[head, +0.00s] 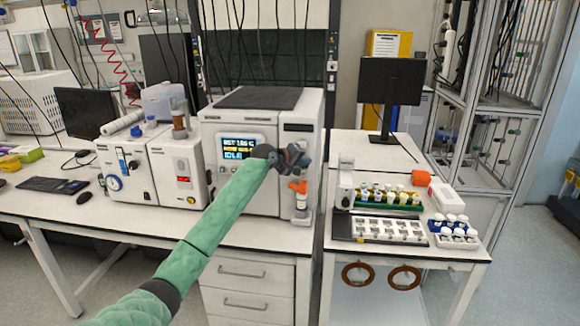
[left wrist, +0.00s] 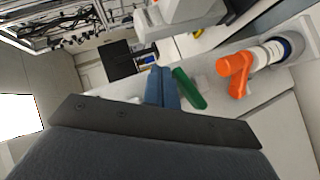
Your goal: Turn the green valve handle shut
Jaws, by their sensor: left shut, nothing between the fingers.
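A green bar-shaped handle (left wrist: 188,88) shows in the left wrist view, just right of my left gripper's fingers (left wrist: 162,88). I cannot tell whether the fingers touch it. In the head view my left gripper (head: 290,157) is in front of the reactor's right front and hides the green handle. The fingers are together and empty. An orange valve handle (head: 298,187) sits below the gripper, on a white upright fitting; it also shows in the left wrist view (left wrist: 235,73), right of the green handle. My right gripper is not in view.
The white reactor unit (head: 232,118) with a blue display stands behind my left arm. The right table holds a green vial rack (head: 345,204), a black-edged tray (head: 342,228) and a monitor (head: 391,82). A gap separates the two tables.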

